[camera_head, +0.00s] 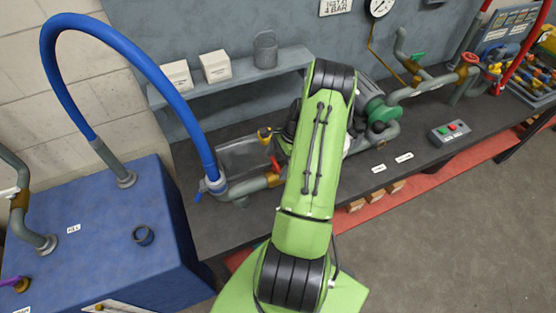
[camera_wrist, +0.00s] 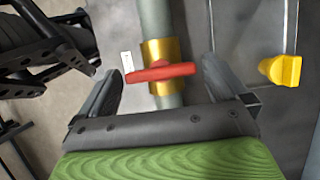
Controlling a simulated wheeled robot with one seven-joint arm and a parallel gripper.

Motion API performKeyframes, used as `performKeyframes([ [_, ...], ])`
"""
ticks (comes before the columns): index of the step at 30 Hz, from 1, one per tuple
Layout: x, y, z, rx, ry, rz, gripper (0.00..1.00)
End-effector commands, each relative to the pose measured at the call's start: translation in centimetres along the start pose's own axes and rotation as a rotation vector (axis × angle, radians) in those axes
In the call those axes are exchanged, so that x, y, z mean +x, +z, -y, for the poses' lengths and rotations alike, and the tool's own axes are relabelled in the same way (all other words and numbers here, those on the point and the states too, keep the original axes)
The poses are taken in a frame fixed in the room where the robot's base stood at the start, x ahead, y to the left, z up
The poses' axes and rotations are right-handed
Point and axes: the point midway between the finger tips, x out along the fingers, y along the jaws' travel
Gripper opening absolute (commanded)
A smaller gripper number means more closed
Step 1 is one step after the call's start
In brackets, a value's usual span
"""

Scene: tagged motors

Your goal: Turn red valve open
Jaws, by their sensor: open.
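The red valve handle (camera_wrist: 162,72) sits on a brass collar on a grey pipe (camera_wrist: 156,22) in the wrist view. The handle lies roughly across the pipe, tilted slightly. My gripper (camera_wrist: 164,85) is open, with one finger on each side of the pipe, and the red handle shows between the fingertips. I cannot tell whether either finger touches it. In the head view a small red part of the valve (camera_head: 275,163) shows just left of my green arm, by the brass collar (camera_head: 273,180). My gripper is hidden behind the arm there.
A yellow handle (camera_wrist: 281,70) is right of the valve in the wrist view. A blue hose (camera_head: 130,58) arches from the blue tank (camera_head: 95,225) to the pipe. A green motor (camera_head: 378,108) and a button box (camera_head: 450,132) stand on the bench to the right.

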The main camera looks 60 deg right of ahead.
Motion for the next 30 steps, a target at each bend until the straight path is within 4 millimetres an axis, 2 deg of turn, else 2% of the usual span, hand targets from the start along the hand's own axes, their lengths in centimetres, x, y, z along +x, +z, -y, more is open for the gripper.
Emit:
performKeyframes([
  [5, 0.02, -0.01, 0.00, 0.000, 0.000, 0.000, 1.00],
  [14, -0.01, 0.00, 0.01, -0.001, 0.000, 0.000, 0.57],
  [23, 0.01, -0.04, 0.07, -0.038, 0.015, -0.001, 0.57],
  [30, 0.10, -0.06, 0.24, -0.167, 0.066, -0.002, 0.57],
])
